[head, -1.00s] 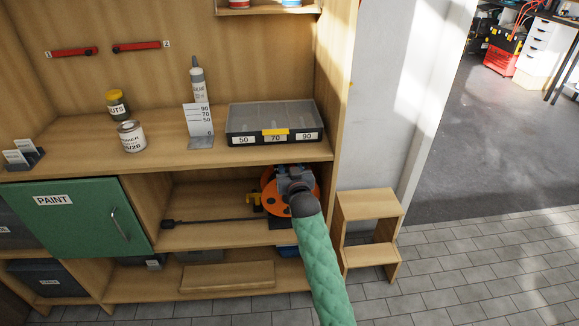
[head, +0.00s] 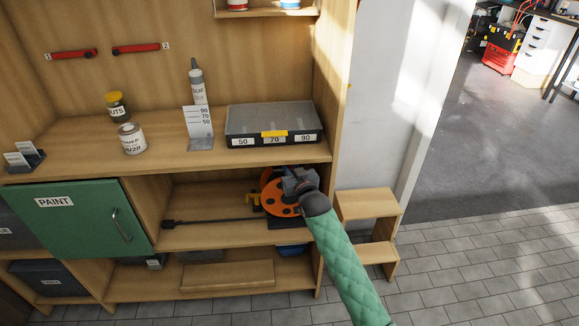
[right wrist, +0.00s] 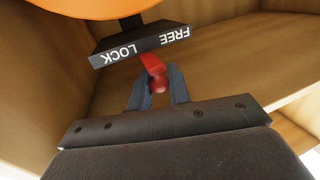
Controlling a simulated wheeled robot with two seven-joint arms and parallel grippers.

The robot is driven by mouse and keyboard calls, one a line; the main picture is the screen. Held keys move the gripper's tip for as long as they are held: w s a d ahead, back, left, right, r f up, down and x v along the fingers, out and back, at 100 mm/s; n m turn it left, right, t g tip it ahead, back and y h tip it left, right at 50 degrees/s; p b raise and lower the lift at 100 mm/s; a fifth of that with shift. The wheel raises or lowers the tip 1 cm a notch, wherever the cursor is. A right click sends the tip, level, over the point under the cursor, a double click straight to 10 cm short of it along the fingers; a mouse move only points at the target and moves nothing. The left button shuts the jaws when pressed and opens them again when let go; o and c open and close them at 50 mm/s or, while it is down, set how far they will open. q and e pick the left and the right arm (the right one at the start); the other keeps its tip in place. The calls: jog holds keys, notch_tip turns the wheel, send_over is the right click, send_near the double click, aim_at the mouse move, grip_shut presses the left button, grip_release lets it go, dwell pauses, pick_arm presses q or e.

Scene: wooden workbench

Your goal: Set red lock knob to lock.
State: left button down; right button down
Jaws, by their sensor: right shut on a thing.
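The orange reel (head: 277,197) stands on the middle shelf, partly hidden behind my right gripper and arm in the head view. In the right wrist view its dark base plate (right wrist: 140,43) carries the words LOCK and FREE, seen upside down. The red lock knob (right wrist: 155,70) sticks out from below this plate, near the middle between the two words. My right gripper (right wrist: 159,88) is shut on the knob's round end, one finger on each side. In the head view my right gripper (head: 296,181) is at the reel's right side. My left gripper is not in view.
The shelf wall on the right (head: 334,120) is close to my right arm. A dark rod (head: 210,223) lies along the shelf's front. The divided case (head: 272,125) sits on the worktop above. A wooden step stool (head: 368,205) stands outside at right.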

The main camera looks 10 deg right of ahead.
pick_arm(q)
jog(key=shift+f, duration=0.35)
pick_arm(e)
jog(key=shift+d+r+n+y, duration=0.1)
jog(key=shift+d+n+y, duration=0.1)
jog(key=shift+n+y, duration=0.15)
jog(key=c, duration=1.3)
grip_release()
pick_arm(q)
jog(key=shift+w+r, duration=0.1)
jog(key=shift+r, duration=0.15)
pick_arm(e)
jog(key=shift+s+d+f, duration=0.15)
jog(key=shift+s+f, duration=0.05)
jog(key=shift+s, duration=0.25)
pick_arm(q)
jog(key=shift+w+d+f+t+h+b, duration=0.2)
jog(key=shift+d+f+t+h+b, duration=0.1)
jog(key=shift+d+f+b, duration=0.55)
pick_arm(e)
jog(key=shift+r+v, duration=0.1)
jog(key=shift+v, duration=1.6)
jog(key=shift+r+v, duration=0.15)
jog(key=shift+v, duration=1.6)
